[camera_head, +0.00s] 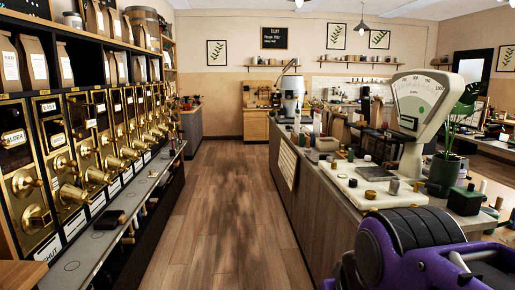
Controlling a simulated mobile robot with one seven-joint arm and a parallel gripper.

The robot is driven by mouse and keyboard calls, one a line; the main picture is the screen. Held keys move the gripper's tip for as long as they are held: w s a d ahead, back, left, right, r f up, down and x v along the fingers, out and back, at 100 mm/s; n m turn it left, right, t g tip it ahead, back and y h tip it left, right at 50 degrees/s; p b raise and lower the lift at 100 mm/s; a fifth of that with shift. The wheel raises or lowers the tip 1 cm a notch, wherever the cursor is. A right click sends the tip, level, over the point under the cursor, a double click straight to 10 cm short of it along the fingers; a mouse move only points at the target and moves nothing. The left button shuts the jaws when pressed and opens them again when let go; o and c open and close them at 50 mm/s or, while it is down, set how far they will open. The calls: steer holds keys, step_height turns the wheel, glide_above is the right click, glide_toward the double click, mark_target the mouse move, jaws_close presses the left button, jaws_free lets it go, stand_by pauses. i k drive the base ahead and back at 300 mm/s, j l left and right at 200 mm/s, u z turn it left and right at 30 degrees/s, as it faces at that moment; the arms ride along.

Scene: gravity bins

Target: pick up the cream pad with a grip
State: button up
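I cannot pick out a cream pad with a grip for certain. A pale slab (396,198) lies on the right-hand counter, with several small gold, grey and dark items on it; I cannot tell whether any of them is the pad. Many small items farther back on the counter are too small to make out. My purple and black arm fills the lower right corner and hides part of the counter's near end. The fingers of my gripper are not in view.
A scale (415,105), a plant pot (442,176) and a dark green box (465,201) stand on the right counter. Gold bins (72,160) line the left wall above a grey ledge (80,262) holding a dark object (108,220). The wooden floor (215,215) between is clear.

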mark_target(307, 149)
steer(key=i+j+u, duration=0.1)
steer(key=i, duration=0.65)
steer(key=i+j+u, duration=0.1)
steer(key=i+j, duration=0.15)
steer(key=i, duration=0.5)
steer(key=i+z, duration=0.2)
steer(key=i, duration=2.1)
steer(key=i+j+z, duration=0.15)
steer(key=i, duration=0.4)
steer(key=i+j+z, duration=0.1)
steer(key=i, duration=0.45)
steer(key=i+z, duration=0.35)
steer(key=z, duration=0.15)
steer(key=i+j+z, duration=0.25)
steer(key=z, duration=0.25)
steer(key=i, duration=0.05)
